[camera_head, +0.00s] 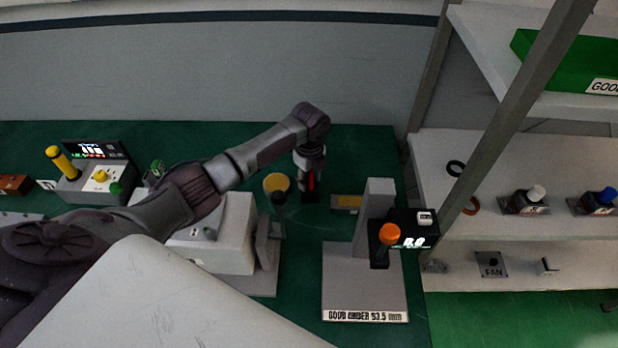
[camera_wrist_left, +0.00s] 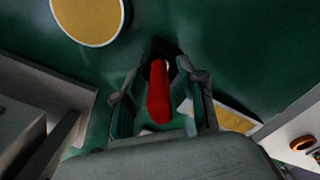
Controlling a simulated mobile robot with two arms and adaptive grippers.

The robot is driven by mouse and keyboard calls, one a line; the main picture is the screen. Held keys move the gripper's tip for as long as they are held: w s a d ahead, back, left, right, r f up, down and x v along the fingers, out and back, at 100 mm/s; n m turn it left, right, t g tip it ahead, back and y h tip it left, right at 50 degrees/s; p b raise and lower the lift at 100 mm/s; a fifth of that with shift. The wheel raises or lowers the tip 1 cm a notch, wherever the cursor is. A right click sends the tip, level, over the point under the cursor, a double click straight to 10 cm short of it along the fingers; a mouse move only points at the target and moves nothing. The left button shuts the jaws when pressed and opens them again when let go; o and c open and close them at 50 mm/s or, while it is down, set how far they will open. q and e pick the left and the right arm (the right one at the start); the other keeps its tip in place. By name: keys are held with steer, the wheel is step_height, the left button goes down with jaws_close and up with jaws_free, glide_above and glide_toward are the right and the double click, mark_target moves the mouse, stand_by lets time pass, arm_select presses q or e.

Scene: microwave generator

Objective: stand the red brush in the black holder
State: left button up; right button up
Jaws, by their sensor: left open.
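My left gripper (camera_head: 310,172) points down at the back of the green table, with its arm reaching in from the left. The red brush (camera_head: 311,182) shows as a red strip at its fingers. In the left wrist view the red brush (camera_wrist_left: 159,98) lies between the two spread fingers of the left gripper (camera_wrist_left: 160,86), with gaps on both sides. The black holder (camera_wrist_left: 157,52) shows as a dark shape around the brush's far end. The brush appears to stand in it, but the base of the brush is hidden. My right gripper is not in view.
A yellow disc (camera_head: 276,183) is left of the gripper, and a yellow pad (camera_head: 349,202) is to its right. A grey gauge stand (camera_head: 365,285) with an orange knob (camera_head: 389,234) stands front right. A white shelf (camera_head: 452,190) is beyond the table's right edge.

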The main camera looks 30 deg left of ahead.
arm_select(q)
steer(key=shift+a+r, duration=0.1)
steer(key=shift+r, duration=0.25)
step_height(320, 180, up, 10)
steer(key=shift+r+b, duration=0.25)
steer(key=shift+b, duration=0.8)
steer(key=shift+r, duration=0.65)
